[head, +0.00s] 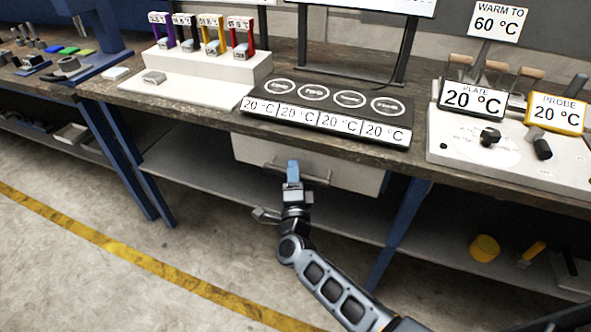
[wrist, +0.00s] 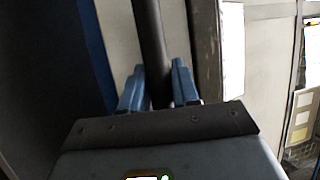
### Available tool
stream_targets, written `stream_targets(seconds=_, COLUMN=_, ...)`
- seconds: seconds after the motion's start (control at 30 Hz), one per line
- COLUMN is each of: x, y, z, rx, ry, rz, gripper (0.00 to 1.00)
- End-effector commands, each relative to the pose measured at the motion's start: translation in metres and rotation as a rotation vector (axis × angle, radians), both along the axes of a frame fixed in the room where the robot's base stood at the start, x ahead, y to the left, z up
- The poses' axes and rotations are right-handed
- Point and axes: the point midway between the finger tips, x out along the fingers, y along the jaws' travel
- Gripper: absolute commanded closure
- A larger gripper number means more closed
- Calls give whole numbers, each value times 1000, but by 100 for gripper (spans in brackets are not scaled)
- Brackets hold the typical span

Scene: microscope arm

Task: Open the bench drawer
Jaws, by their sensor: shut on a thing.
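The bench drawer (head: 352,178) is a pale box front under the bench top, below the black panel. Its dark bar handle (head: 318,179) runs across the front. My gripper (head: 293,165) is at the middle of the handle, with its blue fingers shut on the bar. In the wrist view the handle (wrist: 150,45) passes between the two blue fingers of my gripper (wrist: 160,88), and the pale drawer front (wrist: 120,40) is behind it. The fingers hide part of the handle in the head view. I cannot tell whether the drawer stands out from the bench.
The bench top (head: 290,65) carries a black panel (head: 330,108) of 20 °C displays and a white plate unit (head: 470,150). Blue legs (head: 405,215) stand on both sides of the drawer. A lower shelf (head: 205,170) is below. The floor in front is clear, with a yellow line (head: 130,265).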

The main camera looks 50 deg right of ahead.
Motion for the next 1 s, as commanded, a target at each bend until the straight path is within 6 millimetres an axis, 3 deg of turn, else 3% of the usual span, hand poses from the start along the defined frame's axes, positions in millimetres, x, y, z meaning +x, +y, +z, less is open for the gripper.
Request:
stream_targets(seconds=0.6, x=-52, y=143, z=-3, rx=3, ry=2, rz=6, gripper=100)
stream_targets(seconds=0.8, x=-65, y=180, z=-3, rx=3, ry=1, rz=5, gripper=100)
stream_targets(seconds=1.0, x=-74, y=202, z=-3, rx=1, ry=2, rz=3, gripper=100)
